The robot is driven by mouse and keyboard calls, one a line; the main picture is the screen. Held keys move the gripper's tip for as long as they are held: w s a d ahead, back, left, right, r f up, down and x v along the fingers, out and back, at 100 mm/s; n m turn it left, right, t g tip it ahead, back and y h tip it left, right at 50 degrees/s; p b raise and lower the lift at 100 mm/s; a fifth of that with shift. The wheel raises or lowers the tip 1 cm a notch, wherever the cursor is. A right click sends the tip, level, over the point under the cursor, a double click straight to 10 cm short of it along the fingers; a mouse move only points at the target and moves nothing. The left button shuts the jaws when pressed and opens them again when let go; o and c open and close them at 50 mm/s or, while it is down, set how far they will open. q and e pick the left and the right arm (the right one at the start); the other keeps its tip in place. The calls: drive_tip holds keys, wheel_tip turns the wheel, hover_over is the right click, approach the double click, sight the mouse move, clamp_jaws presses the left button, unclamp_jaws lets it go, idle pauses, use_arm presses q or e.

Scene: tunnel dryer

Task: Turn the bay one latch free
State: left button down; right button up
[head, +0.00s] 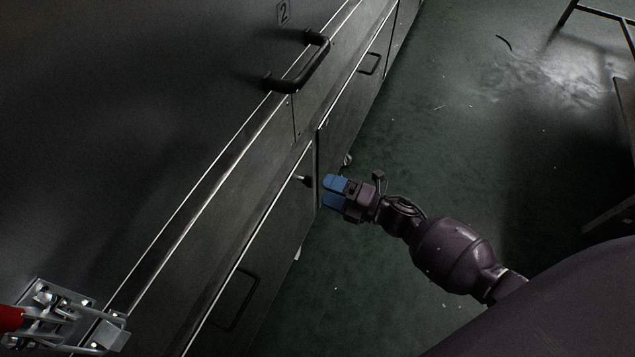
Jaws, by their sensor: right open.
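A small latch-like knob (303,180) sticks out from the cabinet side, close to the top edge of a lower panel. No number shows beside it, so I cannot tell for sure that it is the bay one latch. My right gripper (334,191) has blue fingertips and is open and empty. Its fingers point left toward the cabinet, just right of the knob and apart from it in the picture. My left gripper is out of view.
A dark bar handle (302,66) stands on the cabinet beside the number 2 label (284,12). A metal clamp (70,318) with a red grip is at lower left. Lower panels carry thin handles (237,299). Green floor (440,130) lies open to the right, with a metal frame beyond.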

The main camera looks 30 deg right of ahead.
use_arm(q)
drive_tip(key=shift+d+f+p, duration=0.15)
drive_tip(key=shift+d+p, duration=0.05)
drive_tip(key=shift+p, duration=0.15)
use_arm(e)
drive_tip(key=shift+v, duration=2.8)
